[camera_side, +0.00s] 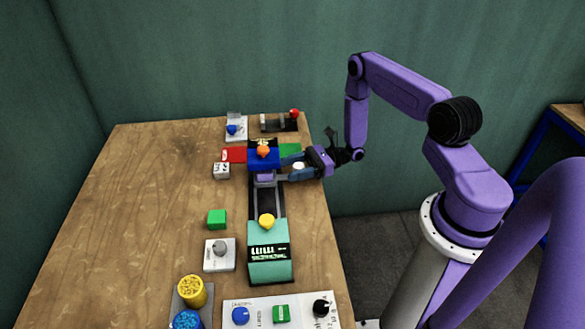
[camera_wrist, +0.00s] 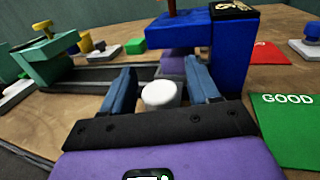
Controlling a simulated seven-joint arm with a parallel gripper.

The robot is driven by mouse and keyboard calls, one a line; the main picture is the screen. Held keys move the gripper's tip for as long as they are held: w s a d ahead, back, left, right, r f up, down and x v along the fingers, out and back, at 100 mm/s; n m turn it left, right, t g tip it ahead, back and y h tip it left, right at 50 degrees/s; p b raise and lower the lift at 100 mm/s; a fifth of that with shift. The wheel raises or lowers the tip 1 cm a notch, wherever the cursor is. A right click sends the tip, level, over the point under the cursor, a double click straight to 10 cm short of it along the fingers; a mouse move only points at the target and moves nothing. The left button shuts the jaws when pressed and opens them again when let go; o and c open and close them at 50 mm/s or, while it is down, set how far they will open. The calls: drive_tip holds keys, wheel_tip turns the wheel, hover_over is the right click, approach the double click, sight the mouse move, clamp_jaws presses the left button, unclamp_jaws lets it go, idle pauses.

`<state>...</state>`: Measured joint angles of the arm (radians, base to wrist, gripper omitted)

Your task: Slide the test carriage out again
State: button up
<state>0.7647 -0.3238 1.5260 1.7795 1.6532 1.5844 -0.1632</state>
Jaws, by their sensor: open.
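The test carriage looks like a small purple block (camera_side: 265,178) on a dark rail, at the front of the blue press (camera_side: 264,157). In the wrist view the purple block (camera_wrist: 178,62) sits beside and partly behind the blue press (camera_wrist: 229,50). A round white knob (camera_wrist: 160,95) is on the near side of the carriage; its link to the block is hidden. My gripper (camera_wrist: 160,72) is open, with one blue finger on each side of the knob and gaps visible. In the side view my gripper (camera_side: 284,170) reaches in from the right.
The dark rail (camera_side: 267,203) runs clear from the carriage to a teal unit (camera_side: 269,260) with a yellow knob. A green GOOD pad (camera_wrist: 290,120) and a red pad (camera_side: 234,154) flank the blue press. A white labelled cube (camera_side: 221,171) stands left of it.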

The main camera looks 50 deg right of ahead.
drive_tip(key=shift+w+a, duration=0.1)
drive_tip(key=shift+a, duration=0.1)
clamp_jaws()
drive_tip(key=s+a, duration=0.8)
drive_tip(key=shift+s+a, duration=0.2)
drive_tip(key=shift+s, duration=0.1)
unclamp_jaws()
drive_tip(key=shift+d, duration=0.1)
